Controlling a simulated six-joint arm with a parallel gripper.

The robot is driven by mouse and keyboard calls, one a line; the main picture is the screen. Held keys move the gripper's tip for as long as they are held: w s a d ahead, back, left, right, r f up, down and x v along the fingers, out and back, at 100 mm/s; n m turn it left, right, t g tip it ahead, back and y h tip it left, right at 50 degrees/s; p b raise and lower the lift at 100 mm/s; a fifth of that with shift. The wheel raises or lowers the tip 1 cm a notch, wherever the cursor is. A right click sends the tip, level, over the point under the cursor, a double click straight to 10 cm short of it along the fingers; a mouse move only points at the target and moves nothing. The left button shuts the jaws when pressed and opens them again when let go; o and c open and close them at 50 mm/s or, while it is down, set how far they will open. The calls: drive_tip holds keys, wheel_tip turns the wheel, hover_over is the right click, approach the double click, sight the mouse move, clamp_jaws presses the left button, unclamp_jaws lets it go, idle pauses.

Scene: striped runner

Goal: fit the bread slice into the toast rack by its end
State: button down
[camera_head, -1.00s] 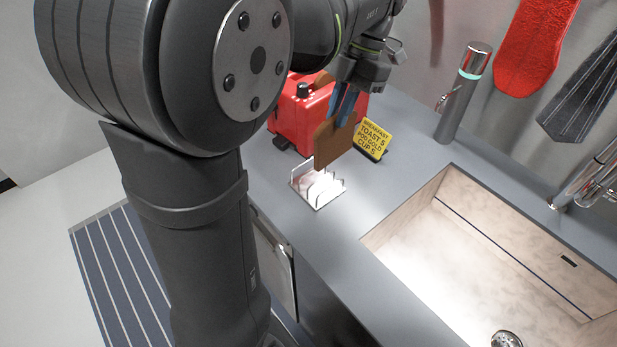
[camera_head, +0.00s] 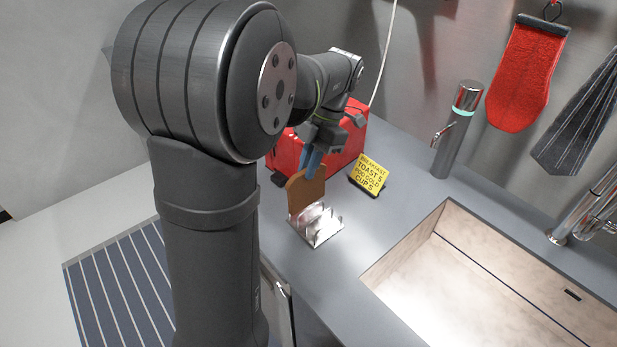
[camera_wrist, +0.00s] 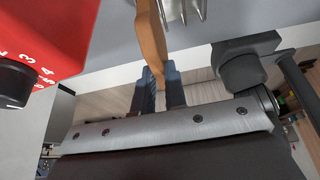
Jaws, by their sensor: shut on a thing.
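The brown bread slice (camera_head: 305,193) hangs upright below my gripper (camera_head: 311,168), whose blue fingers are shut on its upper part. In the wrist view the slice (camera_wrist: 150,38) runs upward from between the fingertips (camera_wrist: 158,76). The metal toast rack (camera_head: 318,229) stands on the counter, with its thin upright dividers. The slice's lower end is at the rack's far left side in the head view; I cannot tell whether it is inside a slot or just in front of or above it. In the wrist view the rack's dividers (camera_wrist: 183,10) show just right of the slice, apart from it.
A red toaster (camera_head: 342,150) stands close behind my gripper; it fills the upper left of the wrist view. A yellow sign (camera_head: 368,174) stands right of it. The sink (camera_head: 480,290) opens at right, with a grey dispenser (camera_head: 457,135) behind. Counter between rack and sink is clear.

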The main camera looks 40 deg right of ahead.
drive_tip(key=shift+f, duration=2.2)
drive_tip(key=c, duration=1.5)
unclamp_jaws()
drive_tip(key=v, duration=1.2)
drive_tip(key=shift+d, duration=0.1)
